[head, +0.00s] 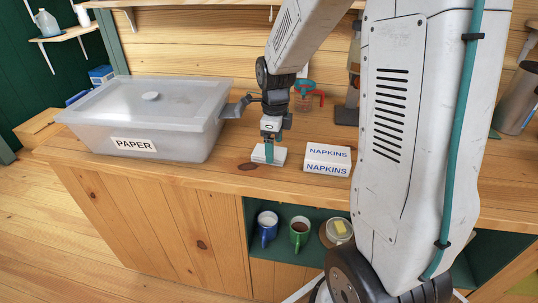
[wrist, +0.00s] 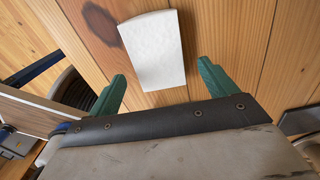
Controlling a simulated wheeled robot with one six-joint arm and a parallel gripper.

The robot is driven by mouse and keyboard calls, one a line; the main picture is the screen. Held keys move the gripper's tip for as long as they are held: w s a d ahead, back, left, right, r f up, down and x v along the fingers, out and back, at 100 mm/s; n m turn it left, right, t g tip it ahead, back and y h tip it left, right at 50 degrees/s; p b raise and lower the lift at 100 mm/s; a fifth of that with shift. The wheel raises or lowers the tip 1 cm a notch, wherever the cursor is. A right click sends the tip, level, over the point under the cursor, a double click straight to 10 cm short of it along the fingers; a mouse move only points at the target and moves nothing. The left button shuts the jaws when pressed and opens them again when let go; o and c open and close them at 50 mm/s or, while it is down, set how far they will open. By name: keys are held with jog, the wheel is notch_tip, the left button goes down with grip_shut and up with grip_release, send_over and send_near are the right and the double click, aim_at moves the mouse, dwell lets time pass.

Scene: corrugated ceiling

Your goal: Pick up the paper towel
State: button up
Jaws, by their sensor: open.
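The paper towel (head: 262,157) is a small white folded pad lying on the wooden counter, between the lidded bin and the napkins box. In the wrist view the paper towel (wrist: 152,48) lies flat on the planks, ahead of and between my fingers. My gripper (head: 270,152) points down over it in the head view and hides part of it. In the wrist view my gripper (wrist: 162,74) shows two green fingers spread apart, with nothing held. I cannot tell the exact gap between the fingertips and the towel.
A translucent lidded bin labelled PAPER (head: 190,143) stands left of my gripper. A NAPKINS box (head: 328,159) stands close on the right. A clear container with a teal top (head: 304,97) is behind. Blue (head: 267,226) and green (head: 299,232) mugs sit on the shelf below.

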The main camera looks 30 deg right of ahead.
jog(key=shift+f, duration=0.95)
jog(key=c, duration=1.1)
jog(key=shift+o, duration=0.2)
jog(key=shift+r, duration=0.1)
notch_tip(320, 180, up, 10)
